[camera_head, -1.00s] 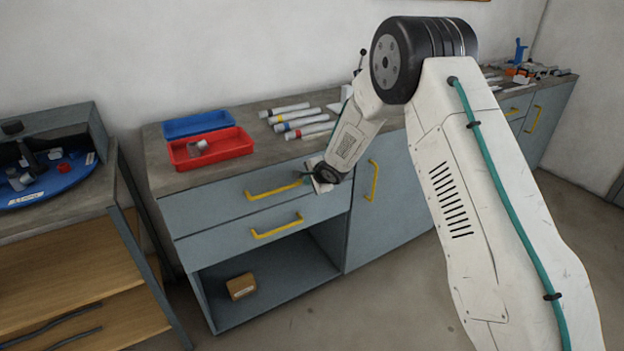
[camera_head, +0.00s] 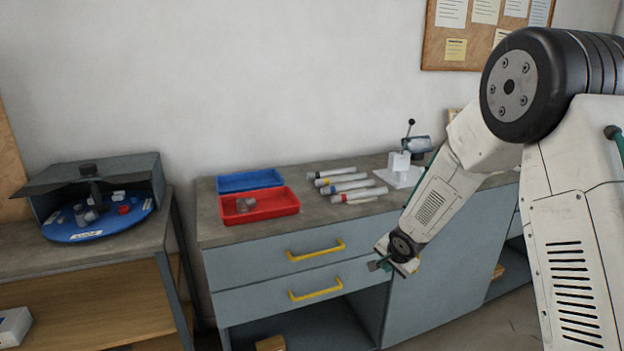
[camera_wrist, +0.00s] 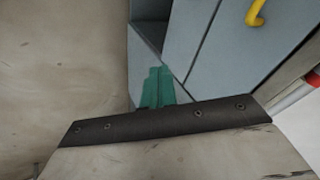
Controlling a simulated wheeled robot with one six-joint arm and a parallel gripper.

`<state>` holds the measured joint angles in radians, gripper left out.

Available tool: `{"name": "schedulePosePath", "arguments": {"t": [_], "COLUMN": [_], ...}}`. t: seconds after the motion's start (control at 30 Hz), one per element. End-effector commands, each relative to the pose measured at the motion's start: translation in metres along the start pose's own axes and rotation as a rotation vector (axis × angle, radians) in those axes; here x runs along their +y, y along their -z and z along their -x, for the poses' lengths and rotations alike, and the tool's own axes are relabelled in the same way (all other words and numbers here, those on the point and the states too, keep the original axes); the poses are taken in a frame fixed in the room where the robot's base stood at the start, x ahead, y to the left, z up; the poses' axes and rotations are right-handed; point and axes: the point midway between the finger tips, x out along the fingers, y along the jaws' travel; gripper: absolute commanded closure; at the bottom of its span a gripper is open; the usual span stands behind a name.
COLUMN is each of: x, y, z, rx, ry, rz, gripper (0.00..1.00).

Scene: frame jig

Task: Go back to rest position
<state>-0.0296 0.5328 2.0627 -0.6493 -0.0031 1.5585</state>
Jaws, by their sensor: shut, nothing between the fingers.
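My gripper (camera_head: 380,265) hangs at the end of my folded arm, in front of the grey-blue cabinet (camera_head: 440,275), below the worktop's front edge. In the wrist view its green fingers (camera_wrist: 158,87) are together with nothing between them. Behind them the wrist view shows the cabinet fronts and the floor. The fingertips are small in the head view, and I cannot tell there whether they touch the cabinet.
A red tray (camera_head: 285,205) with small grey parts and a blue tray (camera_head: 250,180) stand on the worktop. Several white tubes (camera_head: 345,185) and a lever fixture (camera_head: 402,172) lie to their right. A blue turntable (camera_head: 135,222) stands at left. Yellow handles (camera_head: 316,290) stick out from the drawers.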

Motion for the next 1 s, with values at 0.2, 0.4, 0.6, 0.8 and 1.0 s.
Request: {"name": "schedulePosePath", "arguments": {"t": [0.2,0.4,0.6,0.8,1.0], "x": [0.061,0.107,0.144,0.174,0.193], "y": [-0.002,-0.026,-0.066,-0.11,-0.142], "z": [0.089,0.196,0.291,0.368,0.416], "rx": [-0.056,-0.227,-0.411,-0.533,-0.517], "ry": [-0.279,-0.425,-0.435,-0.361,-0.27], "rz": [0.33,0.573,0.742,0.854,0.866], "gripper": [1.0,1.0,1.0,1.0,1.0]}}
